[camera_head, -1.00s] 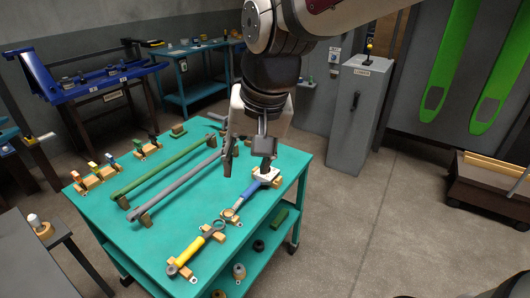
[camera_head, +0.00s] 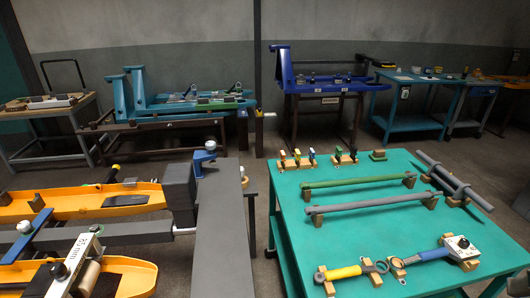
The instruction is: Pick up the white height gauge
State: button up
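A white squarish device with a dark round knob (camera_head: 460,246) sits on a wooden block near the right front of the teal table (camera_head: 330,245). It adjoins the end of a blue-handled tool (camera_head: 428,256). I cannot tell for sure which white piece is the height gauge. My gripper and arm are out of this view.
A yellow-handled wrench (camera_head: 345,272), a green bar (camera_head: 360,181) and a grey bar (camera_head: 370,204) rest on blocks on the teal table. A dark grey bench (camera_head: 222,240) stands left of it, with a narrow floor gap between. Blue racks (camera_head: 330,84) line the back wall.

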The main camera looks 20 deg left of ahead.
aim_at(64, 274)
jog(key=u, duration=2.3)
jog(key=i, duration=0.45)
